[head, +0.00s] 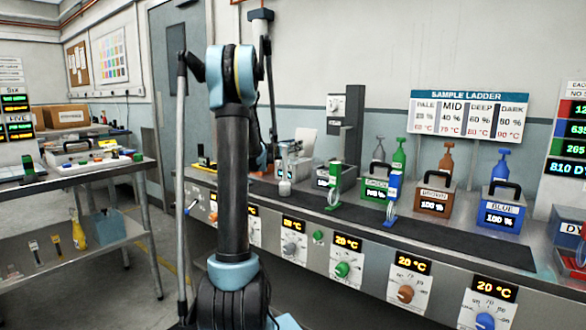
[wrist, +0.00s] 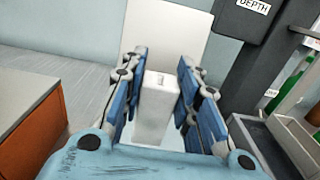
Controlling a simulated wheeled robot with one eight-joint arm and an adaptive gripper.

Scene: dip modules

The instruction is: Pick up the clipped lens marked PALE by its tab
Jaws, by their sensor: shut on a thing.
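My gripper (wrist: 160,108) is shut on a pale grey-white block-shaped tab (wrist: 153,110) in the wrist view, with blue fingers on both sides of it. A tiny mark on the tab's top is too small to read. The lens below the tab is hidden, so I cannot confirm PALE on it. In the head view my arm hides most of the gripper. A small white piece (head: 284,187) beside it, over the bench, looks like the held lens. Other clipped lenses, with a green tab (head: 335,180) and a blue tab (head: 392,187), stand to the right on the bench.
A white panel (wrist: 168,30) rises behind the tab, and a dark column marked DEPTH (wrist: 240,18) stands to its right. Handled boxes, including a brown one (head: 432,204) and a blue one (head: 502,218), line the bench. The SAMPLE LADDER sign (head: 468,96) hangs above.

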